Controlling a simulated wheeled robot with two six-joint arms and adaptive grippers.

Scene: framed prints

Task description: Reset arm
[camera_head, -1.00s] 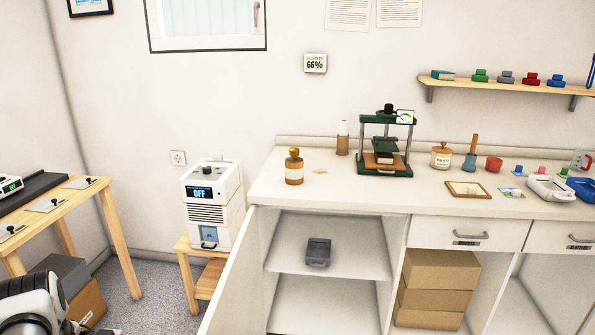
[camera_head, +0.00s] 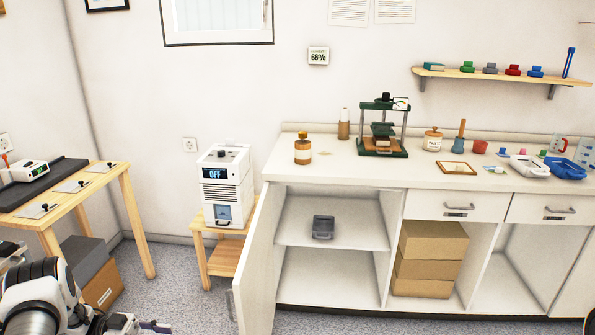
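My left arm comes in at the lower left corner of the head view. Its gripper (camera_head: 140,327) is cut by the bottom edge of the picture, and I cannot tell whether its fingers are open or shut. It is low over the floor, apart from the furniture. A thin dark and purple tip shows at its end. My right arm and gripper are not clearly in view.
The white cabinet's left door (camera_head: 258,262) stands open, with a grey bin (camera_head: 323,228) inside. A white dehumidifier (camera_head: 226,182) reads OFF on a wooden stand (camera_head: 228,257). A wooden table (camera_head: 128,180) is at left. A green press (camera_head: 384,125) stands on the counter.

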